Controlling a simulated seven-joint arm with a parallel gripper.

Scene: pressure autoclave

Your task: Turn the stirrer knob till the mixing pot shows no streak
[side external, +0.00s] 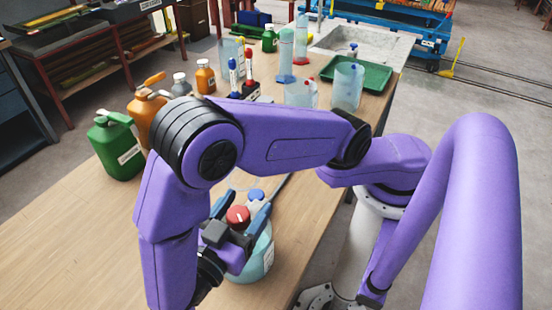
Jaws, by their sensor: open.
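The mixing pot (262,262) is a pale teal see-through vessel with a label, standing on the wooden bench at the lower middle. A red knob (238,215) with a white mark sits on top of it, and a blue cap (256,195) shows just behind. My gripper (242,208) is open, with one blue-grey finger to each side of the red knob. I cannot tell whether the fingers touch it. My gripper and wrist hide much of the pot's left side, and I cannot make out any streak in it.
A green jug (117,150) and orange bottles stand at the left of the bench. Clear beakers (347,87), a green tray (378,75) and a sink (362,43) are at the back. The bench's front left (75,240) is bare.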

